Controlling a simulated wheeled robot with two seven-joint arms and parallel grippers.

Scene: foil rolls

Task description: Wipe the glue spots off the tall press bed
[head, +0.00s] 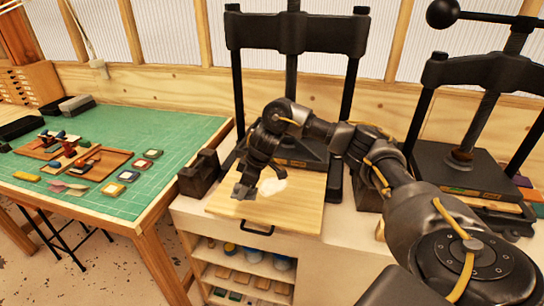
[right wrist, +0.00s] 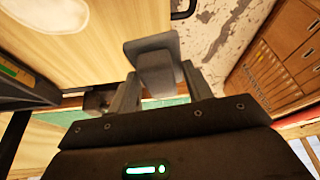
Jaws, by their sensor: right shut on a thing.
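A tall black press (head: 295,35) stands at the back middle. A pale wooden bed board (head: 300,212) with a dark handle sticks out in front of it. One whitish glue spot (head: 272,187) shows on the board, and it also shows in the right wrist view (right wrist: 52,12). My right gripper (head: 247,183) points down over the left part of the board, just left of the spot. It is shut on a grey block (right wrist: 152,55), probably the wiper. I cannot tell whether the block touches the board. The gripper hides part of the board. My left gripper is not in view.
A second black press (head: 480,75) stands at the right. A dark block (head: 199,172) sits left of the board. A green mat (head: 165,125) on the left table holds several small tools and coloured pieces. Shelves with jars (head: 283,263) are below the board.

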